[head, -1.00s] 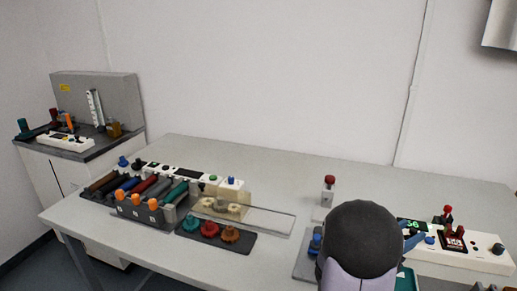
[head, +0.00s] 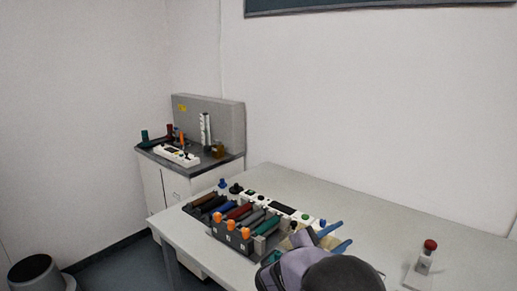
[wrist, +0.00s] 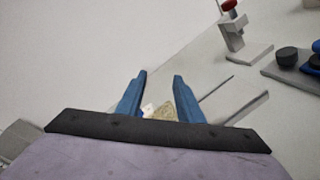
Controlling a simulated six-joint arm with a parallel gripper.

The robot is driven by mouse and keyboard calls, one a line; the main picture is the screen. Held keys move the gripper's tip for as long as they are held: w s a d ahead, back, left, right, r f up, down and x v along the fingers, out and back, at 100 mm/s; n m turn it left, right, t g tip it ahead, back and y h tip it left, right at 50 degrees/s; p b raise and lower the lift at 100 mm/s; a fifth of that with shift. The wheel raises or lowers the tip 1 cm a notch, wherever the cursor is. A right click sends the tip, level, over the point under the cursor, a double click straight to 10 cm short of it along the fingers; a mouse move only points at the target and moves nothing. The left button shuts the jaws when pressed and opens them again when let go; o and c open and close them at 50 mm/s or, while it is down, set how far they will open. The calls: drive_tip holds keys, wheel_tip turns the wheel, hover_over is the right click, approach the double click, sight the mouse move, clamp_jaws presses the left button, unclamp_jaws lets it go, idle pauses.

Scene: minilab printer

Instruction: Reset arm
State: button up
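My gripper (head: 336,238) is at the lower right in the head view, over the right end of the long device on the table. Its two blue fingers (wrist: 158,95) are spread apart in the wrist view, with nothing between their tips. A beige part (wrist: 161,112) shows beyond the fingers, lower down; I cannot tell its distance. My arm's dark and lilac links hide part of the table front in the head view.
The device with coloured cylinders (head: 238,213) and orange knobs (head: 232,222) lies left of my gripper. A red-topped stand (head: 423,262) is to the right. A side cabinet (head: 176,184) and a bin (head: 38,272) are further left. The table's back middle (head: 350,200) is clear.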

drive_tip(key=s+a+f+m+t+y, duration=0.1)
drive_tip(key=s+a+f+y, duration=0.15)
drive_tip(key=a, duration=0.95)
drive_tip(key=s+a+f+m+y+p, duration=0.1)
drive_tip(key=a+y, duration=0.2)
drive_tip(key=a, duration=0.9)
drive_tip(key=s+a+f+t+y, duration=0.1)
drive_tip(key=a+f+y, duration=0.1)
drive_tip(key=a, duration=1)
drive_tip(key=s+d+f+m+g+b, duration=0.2)
drive_tip(key=s+d+f+g+b, duration=0.15)
drive_tip(key=d+f, duration=0.4)
drive_tip(key=s+d+f+m+g+b, duration=0.15)
drive_tip(key=s+d+f+g, duration=0.3)
drive_tip(key=f, duration=0.55)
drive_tip(key=s+d+m+g+y, duration=0.25)
drive_tip(key=s+d+m, duration=0.3)
drive_tip(key=s, duration=0.35)
drive_tip(key=s+d+m+g+y, duration=0.2)
drive_tip(key=s+d+m+y, duration=0.3)
drive_tip(key=s, duration=0.4)
wheel_tip(320, 180, up, 21)
drive_tip(key=d+h+p, duration=0.1)
drive_tip(key=p, duration=1.8)
drive_tip(key=shift+p, duration=0.4)
drive_tip(key=shift+f, duration=0.1)
